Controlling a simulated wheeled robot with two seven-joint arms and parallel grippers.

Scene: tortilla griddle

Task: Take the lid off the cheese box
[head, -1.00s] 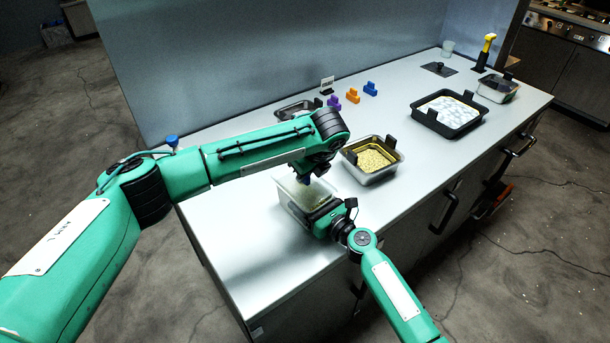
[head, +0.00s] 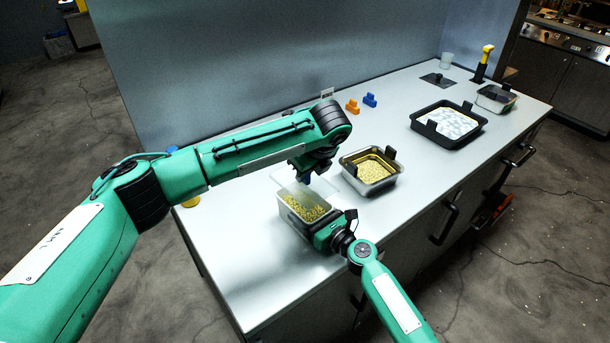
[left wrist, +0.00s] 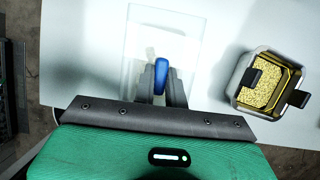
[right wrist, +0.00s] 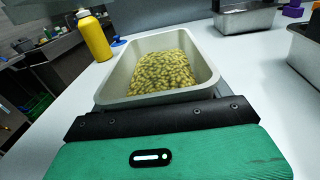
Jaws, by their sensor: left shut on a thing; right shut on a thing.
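The cheese box (head: 292,214) stands on the counter, open at the top, with yellow shredded cheese inside; it fills the middle of the right wrist view (right wrist: 122,92). Its clear lid (head: 325,185) is held above the box, off its rim; the left wrist view shows it as a pale see-through rectangle (left wrist: 150,38). My left gripper (head: 306,175) is shut on the lid's blue knob (left wrist: 161,75). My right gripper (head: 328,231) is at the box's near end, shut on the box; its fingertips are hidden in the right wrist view.
A metal tray of yellow food (head: 372,172) stands close to the right of the box. A black tray (head: 447,143) and a small bin (head: 495,99) lie farther right. A yellow bottle (right wrist: 95,38) stands beyond the box. The front left counter is clear.

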